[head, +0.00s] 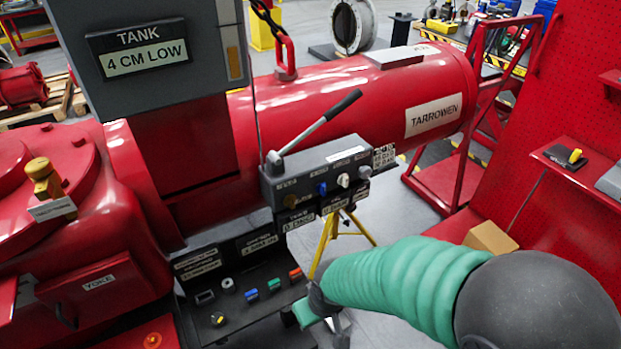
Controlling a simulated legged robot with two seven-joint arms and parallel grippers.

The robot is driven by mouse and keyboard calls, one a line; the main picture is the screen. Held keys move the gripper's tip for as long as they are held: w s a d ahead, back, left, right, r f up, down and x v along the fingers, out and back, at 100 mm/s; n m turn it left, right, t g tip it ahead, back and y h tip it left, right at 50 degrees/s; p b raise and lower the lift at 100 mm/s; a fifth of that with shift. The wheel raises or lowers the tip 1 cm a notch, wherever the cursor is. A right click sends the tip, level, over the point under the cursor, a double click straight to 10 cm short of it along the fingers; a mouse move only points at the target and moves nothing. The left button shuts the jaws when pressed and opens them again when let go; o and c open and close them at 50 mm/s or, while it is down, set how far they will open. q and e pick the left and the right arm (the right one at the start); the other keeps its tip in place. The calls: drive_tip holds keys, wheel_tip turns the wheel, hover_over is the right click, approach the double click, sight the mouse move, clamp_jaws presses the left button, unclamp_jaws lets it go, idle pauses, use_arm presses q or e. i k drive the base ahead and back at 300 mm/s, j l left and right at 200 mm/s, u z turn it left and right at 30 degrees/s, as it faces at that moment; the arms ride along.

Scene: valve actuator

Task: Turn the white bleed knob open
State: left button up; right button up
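The white bleed knob (343,180) is on the front face of a grey hand pump block (325,166), between a blue knob (322,188) and a grey knob (365,172). Its small size hides how far it is turned. My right gripper (322,316) is at the end of the green-sleeved arm, lower in the picture than the knob and apart from it. Its fingers are small and partly hidden, so I cannot tell whether they are open or shut. My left gripper is not in view.
A black-handled lever (328,118) rises from the block. A yellow stand (337,232) is below it. A dark panel (245,300) with several small coloured parts is at lower left.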

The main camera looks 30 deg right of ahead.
sight(343, 180)
drive_tip(key=i+l+z, duration=0.15)
drive_tip(key=z, duration=0.2)
drive_tip(key=i+l+z, duration=0.3)
drive_tip(key=k+j, duration=0.1)
drive_tip(key=k, duration=0.05)
